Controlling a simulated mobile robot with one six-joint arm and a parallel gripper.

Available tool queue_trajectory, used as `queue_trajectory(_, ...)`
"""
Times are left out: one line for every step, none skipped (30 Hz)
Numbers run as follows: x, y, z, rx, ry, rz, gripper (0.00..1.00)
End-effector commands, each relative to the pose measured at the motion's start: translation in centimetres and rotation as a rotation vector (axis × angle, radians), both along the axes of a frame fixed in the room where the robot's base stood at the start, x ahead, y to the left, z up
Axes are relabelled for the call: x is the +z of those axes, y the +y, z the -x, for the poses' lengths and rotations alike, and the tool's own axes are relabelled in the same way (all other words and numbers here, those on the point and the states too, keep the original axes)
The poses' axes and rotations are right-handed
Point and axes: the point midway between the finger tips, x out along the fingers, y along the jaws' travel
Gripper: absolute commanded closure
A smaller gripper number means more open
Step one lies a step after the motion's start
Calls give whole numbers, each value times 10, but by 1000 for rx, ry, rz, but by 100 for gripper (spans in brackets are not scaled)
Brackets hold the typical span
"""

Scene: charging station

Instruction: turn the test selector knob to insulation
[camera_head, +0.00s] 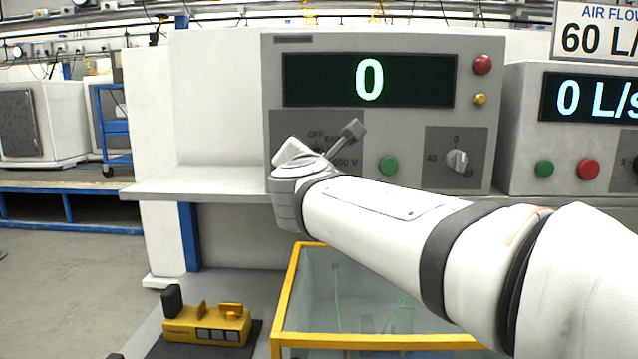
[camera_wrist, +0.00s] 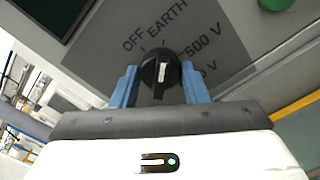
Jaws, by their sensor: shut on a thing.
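The black test selector knob (camera_wrist: 160,72) is on a grey panel in the wrist view. Its white mark points up in the picture, roughly towards the word EARTH. Labels OFF, EARTH, 500 V and a partly hidden one ending in V surround it; I can read no "insulation" label. My gripper (camera_wrist: 160,80) has a blue finger on each side of the knob and is shut on it. In the head view my wrist hides the knob, in front of the tester (camera_head: 475,100), whose display (camera_head: 420,82) reads 0.
A green button (camera_head: 388,165) and a second knob (camera_head: 457,160) are right of my wrist. A red button (camera_head: 482,64) and a yellow one (camera_head: 479,99) are above. A yellow-framed clear box (camera_head: 287,300) and a yellow device (camera_head: 207,325) are below. The shelf (camera_head: 190,183) is bare at left.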

Motion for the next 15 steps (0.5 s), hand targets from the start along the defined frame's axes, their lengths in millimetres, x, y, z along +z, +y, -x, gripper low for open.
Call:
queue_trajectory(-6, 0, 0, -1, -4, -45, 82)
queue_trajectory(-6, 0, 0, -1, -5, -73, 82)
queue_trajectory(-6, 0, 0, 0, -7, -112, 82)
queue_trajectory(-6, 0, 0, 0, -7, -140, 82)
queue_trajectory(-6, 0, 0, 0, -8, -169, 82)
queue_trajectory(-6, 0, 0, 0, -10, -206, 82)
queue_trajectory(-6, 0, 0, 0, -11, -235, 82)
queue_trajectory(-6, 0, 0, 0, -12, -263, 82)
queue_trajectory(-6, 0, 0, 0, -13, -302, 82)
queue_trajectory(-6, 0, 0, 0, -14, -329, 82)
queue_trajectory(-6, 0, 0, 0, -15, -358, 82)
queue_trajectory(-6, 0, 0, 0, -15, -396, 82)
queue_trajectory(-6, 0, 0, 0, -17, -423, 82)
queue_trajectory(-6, 0, 0, 0, -18, -450, 82)
queue_trajectory(-6, 0, 0, -1, -18, -486, 82)
